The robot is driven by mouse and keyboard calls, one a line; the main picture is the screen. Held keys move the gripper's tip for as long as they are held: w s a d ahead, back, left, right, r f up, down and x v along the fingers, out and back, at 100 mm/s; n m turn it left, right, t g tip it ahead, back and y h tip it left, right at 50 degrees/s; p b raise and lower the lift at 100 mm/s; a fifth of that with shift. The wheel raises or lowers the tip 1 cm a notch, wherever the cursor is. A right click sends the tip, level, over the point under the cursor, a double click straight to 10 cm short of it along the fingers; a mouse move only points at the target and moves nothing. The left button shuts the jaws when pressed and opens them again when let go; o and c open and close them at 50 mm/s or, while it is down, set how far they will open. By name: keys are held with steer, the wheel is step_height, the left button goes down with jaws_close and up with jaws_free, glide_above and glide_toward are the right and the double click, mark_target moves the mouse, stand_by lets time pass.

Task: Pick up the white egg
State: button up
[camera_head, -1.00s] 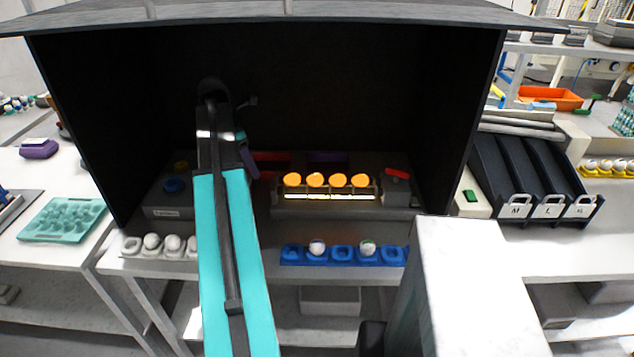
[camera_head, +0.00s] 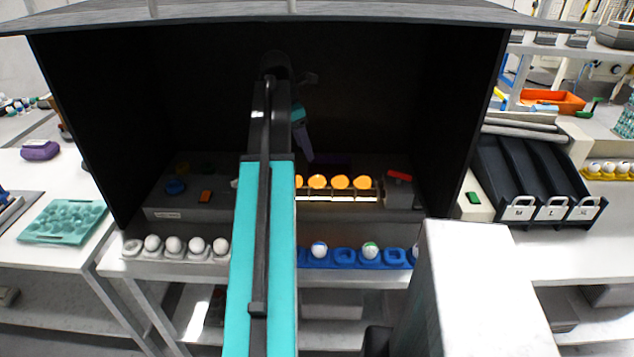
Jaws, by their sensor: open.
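Several plain white eggs (camera_head: 174,244) sit in a row in a pale grey tray (camera_head: 131,249) at the front left of the dark booth. A blue tray (camera_head: 345,256) right of my arm holds a white egg with a blue mark (camera_head: 319,249) and a white egg with a green mark (camera_head: 370,250). Several eggs glow orange (camera_head: 340,181) on a lit bar behind it. My gripper (camera_head: 306,152) is open, small and dark inside the booth, above and behind the trays, apart from all eggs. My arm hides the gap between the trays.
The dark booth walls (camera_head: 450,110) and roof enclose my gripper. A grey console (camera_head: 185,208) with coloured buttons stands behind the grey tray. Black labelled chutes (camera_head: 530,170) stand at right, and a teal egg tray (camera_head: 62,220) lies on the left table.

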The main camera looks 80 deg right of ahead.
steer(key=p, duration=0.2)
glide_above(316, 177)
steer(key=w, duration=0.2)
steer(key=shift+s+a+f, duration=0.15)
steer(key=shift+a+f, duration=0.05)
steer(key=shift+f, duration=1.85)
steer(key=shift+s+a+f, duration=0.1)
steer(key=shift+a+f, duration=0.05)
steer(key=shift+f, duration=1.85)
steer(key=shift+p+x, duration=0.85)
steer(key=shift+x, duration=1.7)
steer(key=shift+s, duration=0.15)
steer(key=c, duration=0.7)
